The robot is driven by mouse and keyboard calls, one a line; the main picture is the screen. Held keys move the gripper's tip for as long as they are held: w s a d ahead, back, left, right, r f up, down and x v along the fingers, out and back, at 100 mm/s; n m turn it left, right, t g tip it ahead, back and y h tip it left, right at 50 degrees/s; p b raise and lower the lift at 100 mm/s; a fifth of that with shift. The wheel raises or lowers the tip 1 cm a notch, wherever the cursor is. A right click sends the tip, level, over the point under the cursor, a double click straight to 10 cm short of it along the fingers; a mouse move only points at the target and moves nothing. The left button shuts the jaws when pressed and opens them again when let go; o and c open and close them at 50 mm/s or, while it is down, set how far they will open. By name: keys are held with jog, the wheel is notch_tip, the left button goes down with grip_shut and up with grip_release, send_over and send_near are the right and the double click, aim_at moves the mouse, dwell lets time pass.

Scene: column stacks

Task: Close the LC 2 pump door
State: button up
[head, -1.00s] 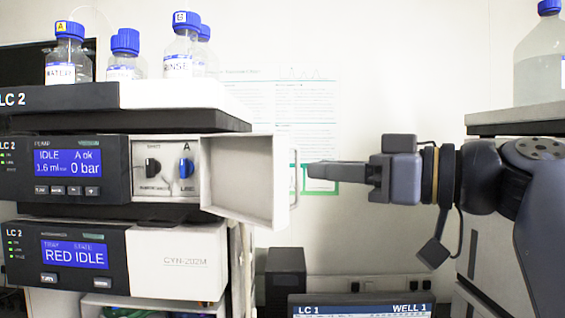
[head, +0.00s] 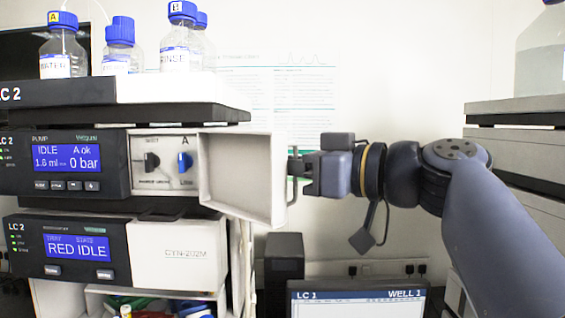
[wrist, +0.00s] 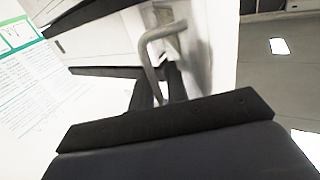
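The LC 2 pump (head: 65,163) has a dark front with a blue screen reading IDLE and 0 bar. Its pale, box-like door (head: 238,178) stands open, swung out to the right of the knob panel. A grey bar handle (head: 291,180) is on the door's right side. My gripper (head: 298,166) is at this handle, coming from the right. In the wrist view the handle (wrist: 152,68) runs down between the dark fingers (wrist: 160,90). Whether the fingers press on the bar or only stand around it is unclear.
Bottles (head: 119,45) stand on the LC 2 top above the pump. An LC 1 screen (head: 358,303) is below my arm. Grey stacked units (head: 520,135) stand at the right. A poster (head: 275,90) hangs on the wall behind.

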grip_shut()
dwell(0.4)
